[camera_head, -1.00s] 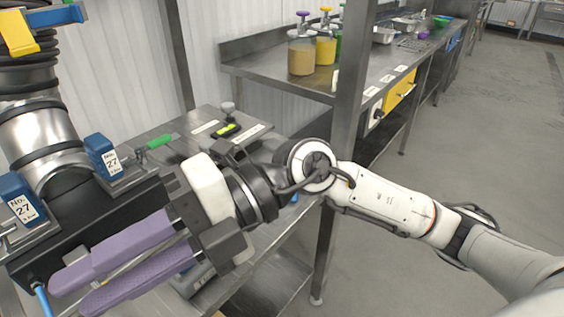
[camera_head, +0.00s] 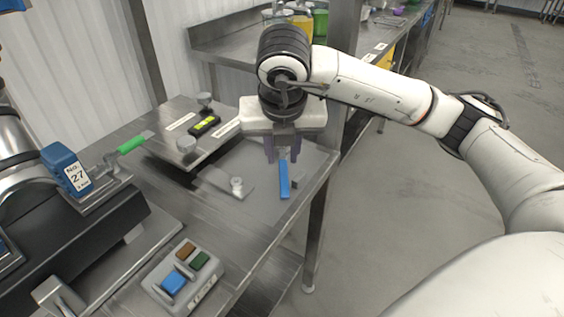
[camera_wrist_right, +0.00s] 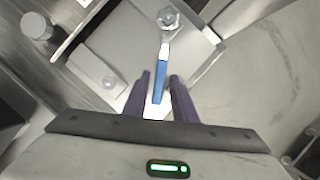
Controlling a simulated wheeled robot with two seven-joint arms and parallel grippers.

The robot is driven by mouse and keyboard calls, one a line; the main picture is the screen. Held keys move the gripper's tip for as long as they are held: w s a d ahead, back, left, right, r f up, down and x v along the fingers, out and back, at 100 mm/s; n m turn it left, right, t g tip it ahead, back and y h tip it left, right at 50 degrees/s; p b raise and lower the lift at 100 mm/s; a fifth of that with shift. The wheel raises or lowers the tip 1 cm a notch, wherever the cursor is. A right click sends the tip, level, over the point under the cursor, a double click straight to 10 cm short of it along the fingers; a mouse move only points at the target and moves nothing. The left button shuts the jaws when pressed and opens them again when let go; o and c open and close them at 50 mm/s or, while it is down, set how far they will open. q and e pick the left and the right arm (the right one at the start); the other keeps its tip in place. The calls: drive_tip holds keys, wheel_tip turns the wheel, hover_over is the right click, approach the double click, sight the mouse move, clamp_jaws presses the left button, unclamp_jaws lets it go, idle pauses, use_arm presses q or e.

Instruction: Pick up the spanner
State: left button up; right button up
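The spanner (camera_head: 284,180) has a blue handle and lies on the metal bench near its right edge. In the right wrist view the spanner (camera_wrist_right: 160,80) points up the picture, with a pale metal end at the top. My right gripper (camera_head: 282,156) is over the far end of the spanner in the head view and hides part of it. In the wrist view its two purple fingers (camera_wrist_right: 160,76) are open, one on each side of the blue handle, with gaps showing. Whether they are level with the handle is unclear. My left gripper is not in view.
A grey button box (camera_head: 207,286) with coloured buttons stands at the front. A machine with a blue block labelled 27 (camera_head: 66,168) and a green-handled lever (camera_head: 132,144) is on the left. A plate with knobs (camera_head: 187,146) lies behind. A steel post (camera_head: 345,30) stands behind my right arm.

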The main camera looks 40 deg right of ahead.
sight(283, 165)
drive_tip(key=shift+d+p+x, duration=0.15)
drive_tip(key=shift+x, duration=1.2)
drive_tip(key=shift+d+p+x, duration=0.15)
drive_tip(key=shift+x, duration=1.25)
drive_tip(key=shift+w+r, duration=0.15)
drive_tip(key=shift+r, duration=0.05)
clamp_jaws()
